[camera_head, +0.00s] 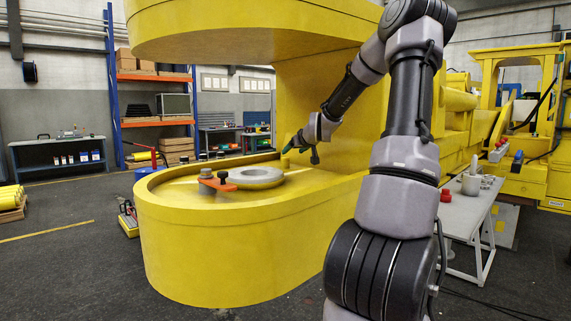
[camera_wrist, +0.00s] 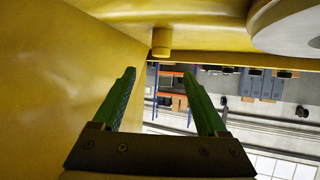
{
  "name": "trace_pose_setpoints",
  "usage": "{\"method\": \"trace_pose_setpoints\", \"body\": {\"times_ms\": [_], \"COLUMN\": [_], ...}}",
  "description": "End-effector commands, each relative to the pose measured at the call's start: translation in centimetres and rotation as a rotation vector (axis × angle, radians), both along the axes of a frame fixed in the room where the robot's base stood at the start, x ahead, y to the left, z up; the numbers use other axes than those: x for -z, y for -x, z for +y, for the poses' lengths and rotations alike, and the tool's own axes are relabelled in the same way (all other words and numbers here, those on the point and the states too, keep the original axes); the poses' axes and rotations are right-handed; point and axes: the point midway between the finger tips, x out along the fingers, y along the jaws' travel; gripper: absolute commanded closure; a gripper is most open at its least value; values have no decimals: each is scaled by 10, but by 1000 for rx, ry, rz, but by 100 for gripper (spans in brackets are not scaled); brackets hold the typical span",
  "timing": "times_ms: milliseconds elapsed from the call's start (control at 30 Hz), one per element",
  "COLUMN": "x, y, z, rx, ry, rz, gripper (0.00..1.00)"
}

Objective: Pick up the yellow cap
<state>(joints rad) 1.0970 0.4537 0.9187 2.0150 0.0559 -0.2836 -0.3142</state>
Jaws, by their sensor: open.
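The yellow cap (camera_wrist: 161,40) is a short cylinder on a yellow surface, at the top centre of the wrist view. It lies ahead of my gripper (camera_wrist: 158,73), roughly in line with the gap between its two green fingers. The fingers are apart with nothing between them. In the head view my gripper (camera_head: 288,149) is low over the inner part of the large yellow boom piece (camera_head: 230,250). A small yellow bit there, just below the fingertips, looks like the cap (camera_head: 284,162). The cap and fingers appear apart.
A grey ring (camera_head: 257,175) and an orange bracket (camera_head: 217,183) sit on the boom's lower plate, left of my gripper. A yellow upper slab (camera_head: 240,30) hangs above, and a yellow wall (camera_wrist: 50,80) stands close on the left in the wrist view. A white table (camera_head: 465,210) stands right.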

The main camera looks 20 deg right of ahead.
Motion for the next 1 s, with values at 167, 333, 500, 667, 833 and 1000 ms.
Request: {"method": "trace_pose_setpoints", "body": {"times_ms": [167, 333, 500, 667, 833, 1000], "x": [11, 21, 27, 41, 49, 50], "y": [-23, -44, -53, -73, -91, -93], "z": [0, -2, -2, -2, -3, -4], "rx": [-3, -1, 0, -1, 0, 0], "ry": [-2, -2, -2, -3, -3, 0], "rz": [-4, -4, -3, -1, -2, -2], "gripper": [25, 25, 25, 25, 25, 25]}}
